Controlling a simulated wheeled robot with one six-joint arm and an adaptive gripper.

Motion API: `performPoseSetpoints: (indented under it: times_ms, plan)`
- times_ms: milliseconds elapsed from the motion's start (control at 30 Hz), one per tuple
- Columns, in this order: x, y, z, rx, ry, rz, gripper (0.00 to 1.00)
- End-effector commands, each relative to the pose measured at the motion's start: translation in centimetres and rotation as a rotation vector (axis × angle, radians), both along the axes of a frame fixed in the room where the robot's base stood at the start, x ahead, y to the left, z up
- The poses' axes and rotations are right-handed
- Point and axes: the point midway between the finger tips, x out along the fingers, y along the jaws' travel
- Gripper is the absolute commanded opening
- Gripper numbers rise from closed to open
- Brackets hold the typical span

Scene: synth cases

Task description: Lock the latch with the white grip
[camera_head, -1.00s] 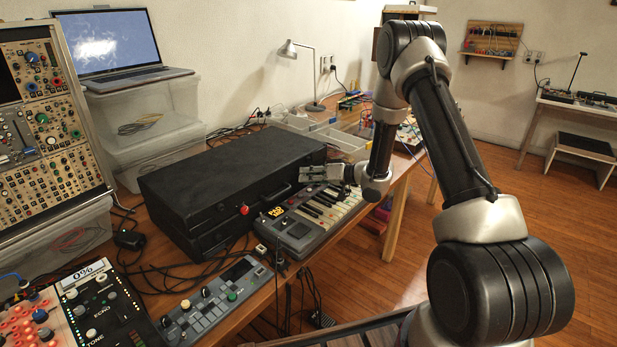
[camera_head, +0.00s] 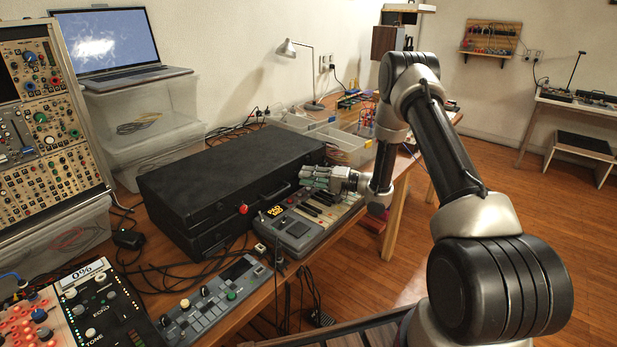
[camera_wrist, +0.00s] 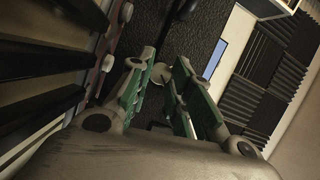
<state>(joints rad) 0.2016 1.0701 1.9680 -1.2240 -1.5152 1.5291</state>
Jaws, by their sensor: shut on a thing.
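The closed black case (camera_head: 225,180) lies on the wooden table. A latch with a red grip (camera_head: 243,209) shows on its front toward the left. My gripper (camera_head: 308,178) is at the right end of the case front, above the keyboard. In the wrist view, a small pale round grip (camera_wrist: 161,71) sits between the green-padded fingertips of my gripper (camera_wrist: 163,75), which are shut on it. In the head view my gripper hides this white grip. The latch's exact angle cannot be told.
A small keyboard (camera_head: 305,222) lies close under my gripper, in front of the case. A control box (camera_head: 215,298) and loose cables lie to the left. Clear trays (camera_head: 340,142) and a lamp (camera_head: 300,75) stand behind. Open floor lies to the right.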

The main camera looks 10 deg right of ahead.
Motion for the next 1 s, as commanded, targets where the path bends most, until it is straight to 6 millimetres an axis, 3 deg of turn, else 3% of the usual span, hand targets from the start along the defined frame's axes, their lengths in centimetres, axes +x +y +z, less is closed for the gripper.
performPoseSetpoints:
  times_ms: [600,633,733,1000]
  plan:
    - [-0.03,0.0,-0.15,0.032,0.026,0.0,0.0]
    - [-0.03,0.0,-0.15,0.032,0.026,0.0,0.24]
    - [-0.03,0.01,-0.13,0.031,0.026,0.0,0.42]
    - [-0.01,-0.01,-0.07,0.031,0.024,-0.001,0.43]
